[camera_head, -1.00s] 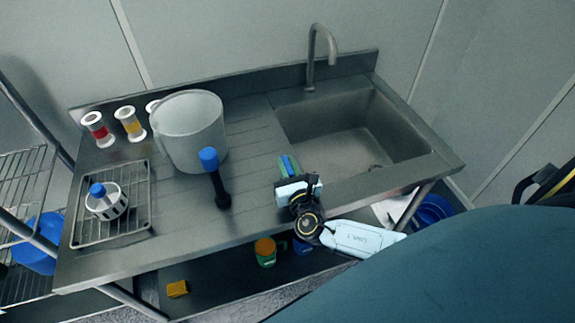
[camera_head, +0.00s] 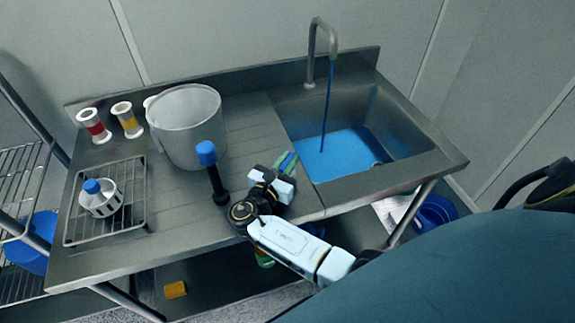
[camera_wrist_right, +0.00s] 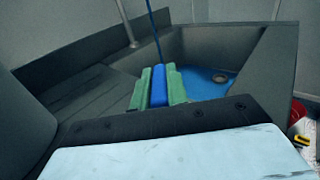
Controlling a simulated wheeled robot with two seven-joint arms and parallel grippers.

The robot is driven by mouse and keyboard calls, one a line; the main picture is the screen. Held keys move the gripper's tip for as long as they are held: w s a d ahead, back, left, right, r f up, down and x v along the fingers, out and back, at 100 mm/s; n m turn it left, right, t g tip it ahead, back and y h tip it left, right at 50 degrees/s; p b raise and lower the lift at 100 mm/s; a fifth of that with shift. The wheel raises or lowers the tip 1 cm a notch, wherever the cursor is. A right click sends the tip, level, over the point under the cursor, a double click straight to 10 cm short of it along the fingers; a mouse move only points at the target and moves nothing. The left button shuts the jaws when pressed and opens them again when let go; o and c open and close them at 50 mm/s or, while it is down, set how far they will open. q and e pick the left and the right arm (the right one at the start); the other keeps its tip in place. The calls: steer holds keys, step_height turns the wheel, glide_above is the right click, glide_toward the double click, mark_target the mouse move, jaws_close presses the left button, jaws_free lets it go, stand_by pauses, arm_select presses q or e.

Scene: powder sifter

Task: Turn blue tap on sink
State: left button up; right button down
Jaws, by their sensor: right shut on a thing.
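The sink (camera_head: 400,172) has a grey curved spout (camera_head: 312,60) at its back edge. A thin blue stream (camera_head: 327,105) runs from the spout into the basin, where blue water (camera_head: 340,155) covers the bottom. My right gripper (camera_head: 287,162) is at the sink's left front edge, its green fingers shut on a narrow blue piece, which looks like the blue tap. In the right wrist view the blue tap (camera_wrist_right: 159,86) shows between the two green fingers, with the stream and blue water beyond. The tap's base is hidden. My left gripper is not in view.
A black post with a blue top (camera_head: 207,155) stands just left of my right arm. A blue bucket (camera_head: 432,212) is below right.

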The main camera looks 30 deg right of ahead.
mark_target(288, 160)
steer(key=shift+m+g+h+b, duration=0.6)
steer(key=shift+m+g, duration=0.35)
steer(key=shift+g, duration=0.45)
steer(key=shift+m+g+h+b, duration=0.4)
steer(key=shift+m+g+b, duration=0.45)
steer(key=shift+g, duration=0.55)
steer(key=shift+r, duration=0.1)
steer(key=c, duration=1.4)
jaws_free()
step_height(288, 160, up, 10)
steer(key=p, duration=0.3)
